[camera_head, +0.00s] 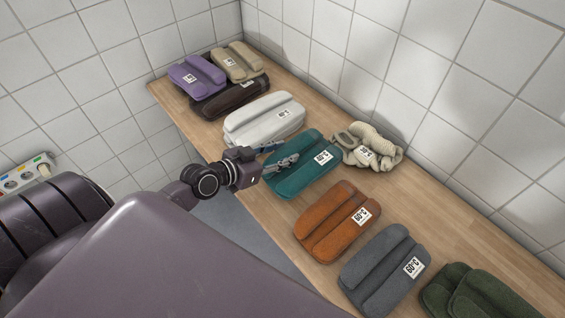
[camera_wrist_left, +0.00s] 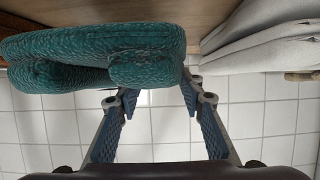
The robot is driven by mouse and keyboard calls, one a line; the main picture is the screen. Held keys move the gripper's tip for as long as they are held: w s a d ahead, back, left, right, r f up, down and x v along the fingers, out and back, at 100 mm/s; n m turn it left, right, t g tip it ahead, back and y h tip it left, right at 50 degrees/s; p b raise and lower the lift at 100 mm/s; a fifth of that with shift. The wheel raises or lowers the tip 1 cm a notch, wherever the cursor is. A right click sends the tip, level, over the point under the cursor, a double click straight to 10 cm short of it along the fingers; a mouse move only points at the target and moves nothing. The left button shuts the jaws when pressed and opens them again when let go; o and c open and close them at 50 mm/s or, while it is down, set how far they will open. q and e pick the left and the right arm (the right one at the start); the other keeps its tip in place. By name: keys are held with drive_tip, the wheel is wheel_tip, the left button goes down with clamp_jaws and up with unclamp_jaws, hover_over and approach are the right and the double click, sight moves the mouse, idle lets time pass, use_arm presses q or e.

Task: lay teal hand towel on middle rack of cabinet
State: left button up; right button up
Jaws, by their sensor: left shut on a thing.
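The teal hand towel (camera_head: 308,170) lies folded on the wooden counter with a white tag on top, between a white towel and an orange one. My left gripper (camera_head: 280,162) reaches it from the left in the head view and is shut on its near edge. In the left wrist view the teal towel (camera_wrist_left: 95,55) fills the upper left, and the fingers of my left gripper (camera_wrist_left: 155,95) close at its edge. The cabinet and its middle rack are not in view. My right gripper is not in view.
On the wooden counter (camera_head: 432,225) lie a white towel (camera_head: 264,118), orange towel (camera_head: 336,222), grey towel (camera_head: 384,270), dark green towel (camera_head: 465,292) and beige knit bundle (camera_head: 368,146). Purple (camera_head: 196,76), beige (camera_head: 237,62) and dark brown (camera_head: 229,98) towels crowd the far end. Tiled walls stand behind.

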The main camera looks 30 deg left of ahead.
use_arm(q)
wheel_tip(320, 180, down, 4)
drive_tip(key=shift+f+b, duration=0.15)
drive_tip(key=shift+b, duration=0.45)
drive_tip(key=o, duration=0.9)
drive_tip(key=shift+f, duration=0.1)
drive_tip(key=o, duration=0.4)
